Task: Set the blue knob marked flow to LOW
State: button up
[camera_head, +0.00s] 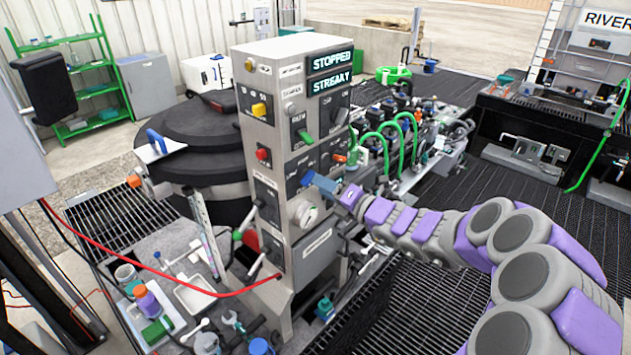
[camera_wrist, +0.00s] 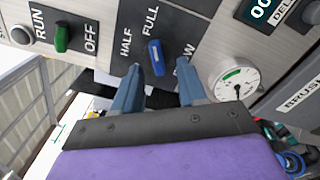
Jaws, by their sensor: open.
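The blue knob (camera_wrist: 155,57) shows in the wrist view on a grey panel plate. HALF and FULL are readable beside it, and a partly covered label ending in "OW" is at its lower right. The knob's long bar stands nearly upright in this picture, its upper end towards FULL. My gripper (camera_wrist: 159,68) is open, with one blue-grey finger on each side of the knob's lower end. I cannot tell whether they touch it. In the head view my gripper (camera_head: 317,183) is at the cabinet front, close to the blue knob (camera_head: 307,177).
The cabinet (camera_head: 284,130) has displays reading STOPPED and STREAKY. A green knob (camera_wrist: 61,37) by RUN and OFF and a gauge (camera_wrist: 235,80) flank my gripper. An orange knob (camera_head: 339,158) is close above right.

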aim_at(308, 178)
jog(key=x, duration=0.3)
jog(key=shift+w+a, duration=0.15)
jog(key=shift+a, duration=0.1)
jog(key=shift+c, duration=0.3)
grip_shut()
